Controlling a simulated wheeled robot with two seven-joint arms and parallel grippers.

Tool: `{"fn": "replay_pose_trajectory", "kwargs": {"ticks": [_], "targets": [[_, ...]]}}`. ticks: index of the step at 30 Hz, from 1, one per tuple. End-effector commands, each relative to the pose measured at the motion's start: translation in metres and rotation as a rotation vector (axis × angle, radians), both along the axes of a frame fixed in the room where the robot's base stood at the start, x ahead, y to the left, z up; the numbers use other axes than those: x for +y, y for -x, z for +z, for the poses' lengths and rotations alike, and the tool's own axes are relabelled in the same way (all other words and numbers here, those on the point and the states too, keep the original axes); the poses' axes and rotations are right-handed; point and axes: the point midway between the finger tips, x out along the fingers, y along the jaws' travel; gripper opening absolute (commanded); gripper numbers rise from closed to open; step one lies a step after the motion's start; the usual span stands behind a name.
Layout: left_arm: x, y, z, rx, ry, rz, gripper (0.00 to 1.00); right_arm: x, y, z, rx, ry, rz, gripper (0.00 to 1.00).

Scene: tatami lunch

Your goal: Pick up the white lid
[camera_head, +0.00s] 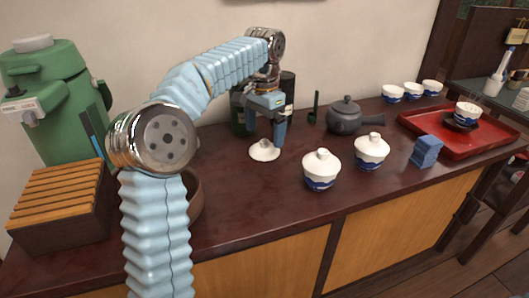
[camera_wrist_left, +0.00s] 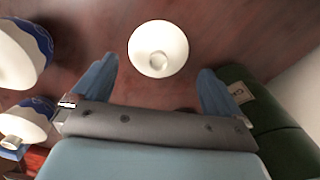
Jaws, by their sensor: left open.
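The white lid (camera_head: 264,151) lies by itself on the dark wooden counter, its round knob facing up. In the left wrist view the lid (camera_wrist_left: 158,49) is a white disc just beyond and between the two blue fingers. My left gripper (camera_head: 272,135) points down above the lid, with its fingers apart and nothing between them. In the left wrist view my left gripper (camera_wrist_left: 160,85) is open, and the lid looks apart from both fingers. My right gripper is in neither view.
Two lidded blue-and-white bowls (camera_head: 321,171) (camera_head: 371,152) stand right of the lid. A dark teapot (camera_head: 345,117), a blue block (camera_head: 426,151) and a red tray (camera_head: 473,148) are farther right. A green canister (camera_wrist_left: 282,139) stands close beside the gripper. A slatted wooden box (camera_head: 60,205) is at left.

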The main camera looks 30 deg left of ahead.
Motion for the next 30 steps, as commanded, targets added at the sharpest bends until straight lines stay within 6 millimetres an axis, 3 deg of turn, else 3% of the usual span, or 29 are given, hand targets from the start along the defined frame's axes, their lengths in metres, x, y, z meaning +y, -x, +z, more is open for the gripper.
{"fn": "replay_pose_trajectory", "kwargs": {"ticks": [6,15,27,30], "targets": [[-0.002,0.002,-0.037,0.003,0.0,0.0,1.0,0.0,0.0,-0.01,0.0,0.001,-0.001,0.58],[-0.002,0.002,-0.043,0.0,0.0,0.0,1.0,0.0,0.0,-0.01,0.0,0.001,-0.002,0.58],[-0.002,0.002,-0.042,0.001,0.0,0.0,0.42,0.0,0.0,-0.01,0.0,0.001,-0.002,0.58],[-0.002,0.002,-0.042,0.0,0.0,0.0,0.42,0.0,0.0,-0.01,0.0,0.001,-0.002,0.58]]}}
